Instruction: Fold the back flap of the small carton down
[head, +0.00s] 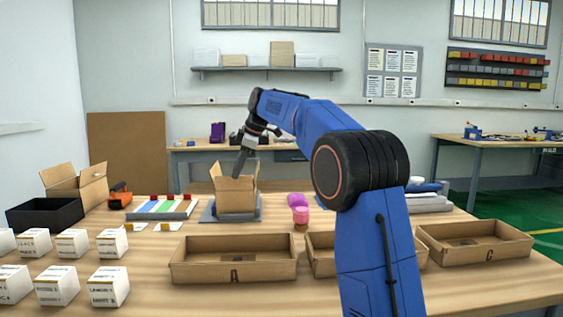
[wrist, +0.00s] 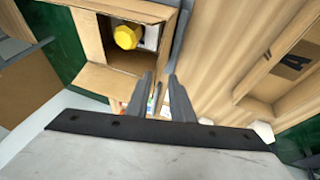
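The small carton (head: 236,202) stands on a grey pad (head: 207,214) near the middle of the table, its top open. Side flaps stick up at its left and right, and a raised panel shows between them. In the wrist view the carton's flap (wrist: 108,82) lies nearest my fingers, and a yellow-capped item (wrist: 127,37) sits inside. My gripper (head: 237,174) points down over the carton's opening in the head view. In the wrist view my gripper (wrist: 160,75) has its two fingers a little apart with nothing between them. I cannot tell whether a finger touches a flap.
Trays marked A (head: 235,270) and C (head: 475,255) stand in front, with another partly behind my arm. White boxes (head: 73,243), a black bin (head: 45,214) and a larger open carton (head: 77,186) are at left.

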